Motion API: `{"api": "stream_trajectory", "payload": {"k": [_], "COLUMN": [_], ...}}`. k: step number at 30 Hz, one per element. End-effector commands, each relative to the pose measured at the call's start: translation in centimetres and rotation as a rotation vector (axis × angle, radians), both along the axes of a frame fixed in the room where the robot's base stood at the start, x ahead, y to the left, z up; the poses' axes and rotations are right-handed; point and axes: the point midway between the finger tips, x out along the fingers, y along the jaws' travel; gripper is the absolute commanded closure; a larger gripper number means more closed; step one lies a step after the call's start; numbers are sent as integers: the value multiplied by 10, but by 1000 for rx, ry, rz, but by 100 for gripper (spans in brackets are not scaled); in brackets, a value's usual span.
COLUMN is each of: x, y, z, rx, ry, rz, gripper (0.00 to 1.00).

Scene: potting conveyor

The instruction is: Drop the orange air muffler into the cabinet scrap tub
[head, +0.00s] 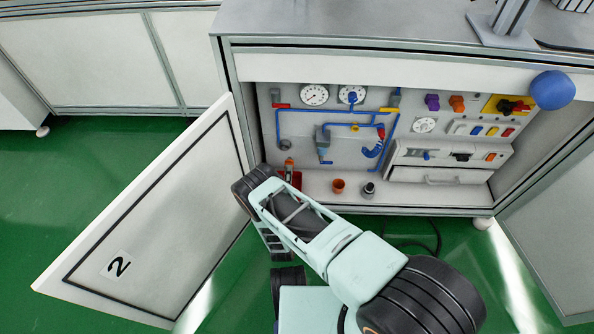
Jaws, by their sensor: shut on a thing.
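My arm crosses the lower middle of the head view and its far end lies in front of the open cabinet. My gripper is hidden behind the arm, so I cannot see its jaws or what is in them. A small orange piece (289,162) shows just above the far end of my arm. I cannot tell whether it is the air muffler. Below it is a red container (297,181), partly covered by my arm, on the cabinet's floor. It may be the scrap tub, but its inside is not visible.
The cabinet door (160,230) marked 2 stands open at left. An orange cup (338,186) and a dark round piece (369,190) stand on the cabinet floor. The back panel (350,160) carries gauges, blue pipes and knobs. A blue ball (552,90) is at upper right.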

Motion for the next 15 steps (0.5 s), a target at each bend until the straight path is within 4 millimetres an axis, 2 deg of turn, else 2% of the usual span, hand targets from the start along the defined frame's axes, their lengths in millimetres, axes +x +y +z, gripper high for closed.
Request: {"api": "stream_trajectory", "payload": {"k": [5, 15], "x": [0, 0], "y": [1, 1], "z": [-13, -52], "rx": [1, 1], "ry": [0, 0], "rz": [1, 1], "gripper": [100, 100]}}
